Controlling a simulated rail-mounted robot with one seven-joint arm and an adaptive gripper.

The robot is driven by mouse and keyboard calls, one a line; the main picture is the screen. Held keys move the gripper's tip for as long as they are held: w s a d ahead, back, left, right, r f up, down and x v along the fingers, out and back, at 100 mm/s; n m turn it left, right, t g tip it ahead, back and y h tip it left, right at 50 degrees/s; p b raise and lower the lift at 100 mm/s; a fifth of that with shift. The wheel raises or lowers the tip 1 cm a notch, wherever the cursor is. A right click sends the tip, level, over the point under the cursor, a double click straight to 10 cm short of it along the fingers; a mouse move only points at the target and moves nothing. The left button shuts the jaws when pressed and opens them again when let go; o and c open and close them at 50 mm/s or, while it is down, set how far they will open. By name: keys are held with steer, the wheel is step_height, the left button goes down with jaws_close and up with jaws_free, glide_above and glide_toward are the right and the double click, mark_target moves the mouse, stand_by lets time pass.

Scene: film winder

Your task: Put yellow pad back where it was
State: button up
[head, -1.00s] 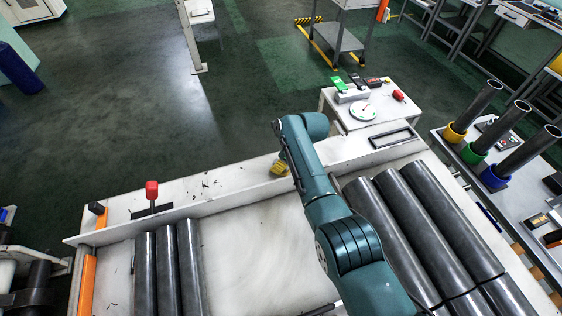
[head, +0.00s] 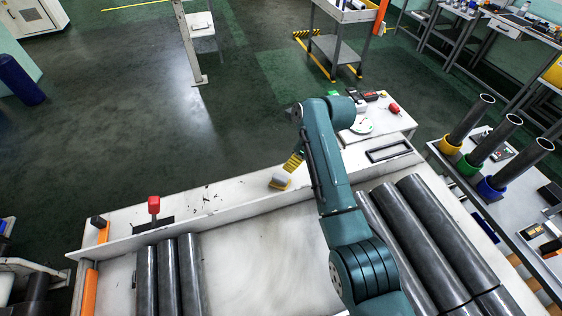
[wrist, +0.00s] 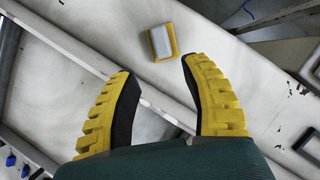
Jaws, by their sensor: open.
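The yellow pad (head: 281,183) lies on the white ledge behind the raised rail in the head view. It has a pale grey top and a yellow edge. In the wrist view the pad (wrist: 162,43) lies flat on the white surface, beyond my fingertips. My gripper (head: 294,161), with yellow ribbed fingers, is above and slightly right of the pad in the head view. In the wrist view my gripper (wrist: 157,66) has its fingers spread apart with nothing between them.
A raised white rail (head: 210,218) runs along the ledge. Dark rollers (head: 170,275) lie at left and larger ones (head: 430,240) at right. A red knob (head: 154,204) stands on the left of the ledge. A small side table (head: 385,134) holds several items.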

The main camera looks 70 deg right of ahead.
steer(key=shift+r, duration=0.1)
steer(key=w+a+r+n+t+h, duration=0.3)
steer(key=w+a+r+n+t, duration=0.5)
steer(key=w+a+r+n, duration=1.1)
steer(key=s+a+r+n+t+y, duration=0.1)
steer(key=s+a+r+n+t, duration=0.3)
steer(key=s+a+r+n, duration=0.2)
steer(key=s+a+r+n+t+y, duration=0.2)
steer(key=s+a+r+n+t, duration=0.3)
steer(key=a+r+n, duration=0.6)
steer(key=s+a+r, duration=0.1)
steer(key=a, duration=0.2)
steer(key=shift+a+t, duration=0.3)
steer(key=shift+a, duration=0.1)
